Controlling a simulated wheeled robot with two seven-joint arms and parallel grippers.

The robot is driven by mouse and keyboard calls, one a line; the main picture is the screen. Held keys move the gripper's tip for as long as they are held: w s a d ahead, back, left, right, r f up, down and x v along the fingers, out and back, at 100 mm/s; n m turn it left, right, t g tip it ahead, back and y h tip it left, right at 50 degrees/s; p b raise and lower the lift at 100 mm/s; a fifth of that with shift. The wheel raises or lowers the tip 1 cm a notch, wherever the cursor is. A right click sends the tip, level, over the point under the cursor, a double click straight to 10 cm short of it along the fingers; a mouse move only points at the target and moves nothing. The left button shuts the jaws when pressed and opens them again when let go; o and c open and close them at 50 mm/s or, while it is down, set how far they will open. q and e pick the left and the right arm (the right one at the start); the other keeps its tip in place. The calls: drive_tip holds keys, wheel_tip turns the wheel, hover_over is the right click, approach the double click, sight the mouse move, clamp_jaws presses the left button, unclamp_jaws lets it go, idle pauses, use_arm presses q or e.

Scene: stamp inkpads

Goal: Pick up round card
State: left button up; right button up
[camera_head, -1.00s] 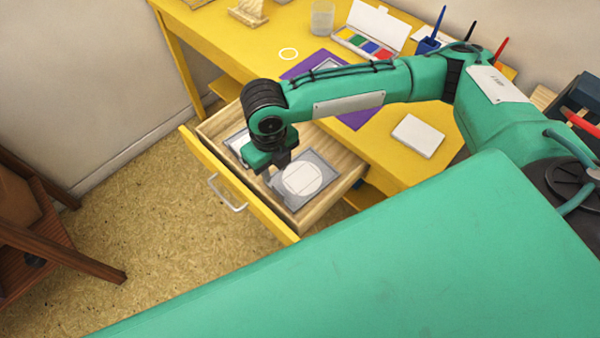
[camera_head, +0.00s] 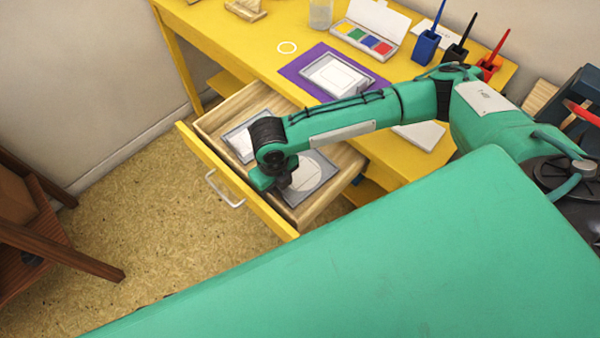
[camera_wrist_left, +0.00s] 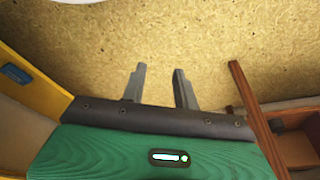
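The round card (camera_head: 314,170), a white disc, lies on a grey tray (camera_head: 326,168) in the right part of the open drawer. My right gripper (camera_head: 284,184) is low in the drawer at the left edge of the card and partly covers it. Its fingers are too small and dark to tell whether they are open or touch the card. My left gripper shows in the left wrist view (camera_wrist_left: 160,85), its two fingers apart and empty above the tan floor. It is not seen in the head view.
The drawer (camera_head: 350,160) also holds a second grey tray with a white rectangular card (camera_head: 242,145) at its left. On the yellow desk (camera_head: 270,70) are a purple mat (camera_head: 294,70) with a tray, a colour inkpad box (camera_head: 364,40) and several pen holders.

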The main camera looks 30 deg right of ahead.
clamp_jaws()
drive_tip(key=shift+r, duration=0.2)
